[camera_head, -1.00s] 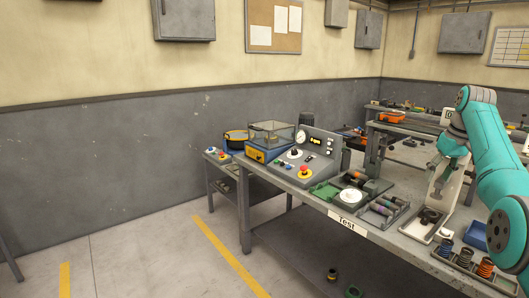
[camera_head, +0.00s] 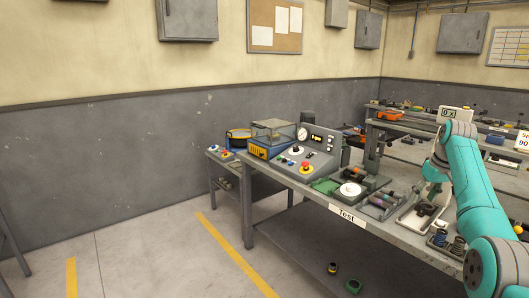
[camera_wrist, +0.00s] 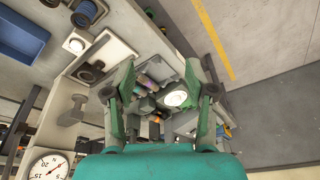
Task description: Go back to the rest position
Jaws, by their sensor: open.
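My gripper (camera_wrist: 160,68) is open in the wrist view, with its two green and grey fingers spread wide and nothing held between them. It looks down over the test bench, above a tray of small cylindrical parts (camera_wrist: 150,84) and a round white disc (camera_wrist: 176,98). I cannot tell its height above them.
A pale base plate with a dark fitting (camera_head: 422,215) stands near the arm, beside coil springs (camera_head: 457,246). A control box (camera_head: 310,150) and a clear-lidded box (camera_head: 272,135) stand at the bench's left end. The floor (camera_head: 150,245) at left is clear.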

